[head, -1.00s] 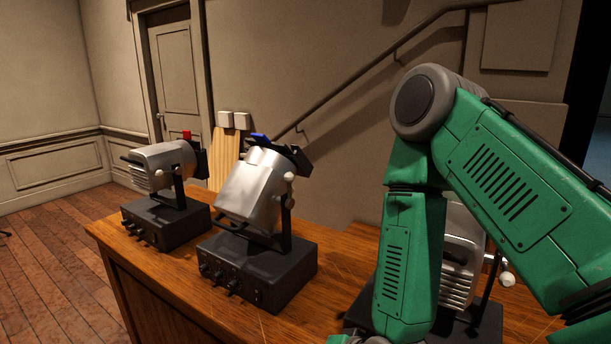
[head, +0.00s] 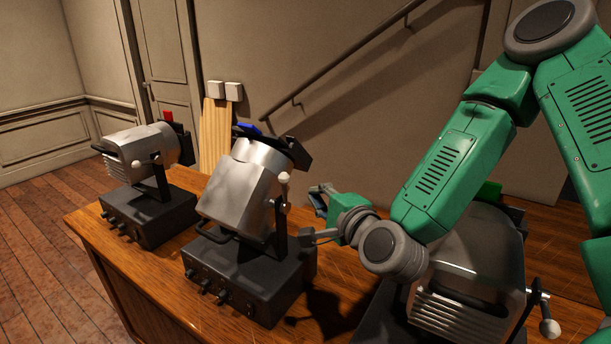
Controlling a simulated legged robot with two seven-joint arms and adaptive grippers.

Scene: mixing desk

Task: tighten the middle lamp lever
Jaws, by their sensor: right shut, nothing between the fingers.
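The middle lamp (head: 238,190) is a silver housing on a black yoke above a dark control box (head: 245,278), with a blue piece on top. It is tilted. Its lever (head: 284,190), with a pale round knob, is on the lamp's right side by the yoke. My right gripper (head: 314,213) is just right of this lever, shut and empty, with its fingers pointing left; a small gap seems to lie between them, though depth is hard to judge. My left gripper is not in view.
A left lamp (head: 140,150) with a red piece stands on the wooden desk (head: 95,232). A right lamp (head: 465,265) with a green piece stands below my right arm, partly hidden by it; its lever (head: 548,322) sticks out at right. Wall and handrail are behind.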

